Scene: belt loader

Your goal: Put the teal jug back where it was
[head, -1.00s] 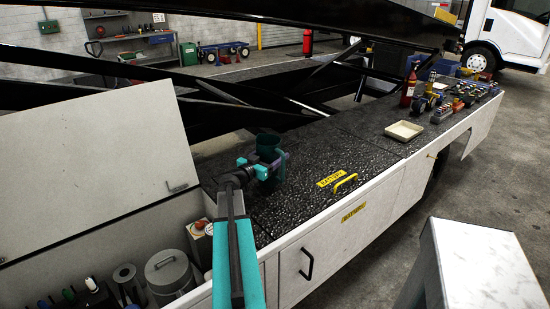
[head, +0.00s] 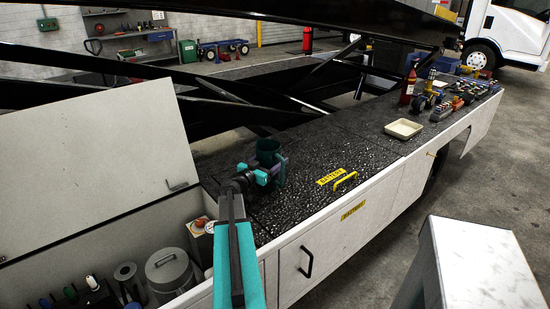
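The teal jug (head: 268,151) is a dark teal open-topped vessel, upright over the black textured deck (head: 310,155), left of the yellow battery label. My gripper (head: 279,166) is shut on the jug from the near side and covers much of its middle. The jug's base is partly hidden, and I cannot tell whether it touches the deck.
An open bin (head: 100,270) at the lower left holds a grey canister (head: 168,270) and other items. A yellow handle (head: 345,182), a cream tray (head: 403,129), a red extinguisher (head: 409,87) and several tools stand to the right. Black beams cross behind. The deck between jug and tray is mostly clear.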

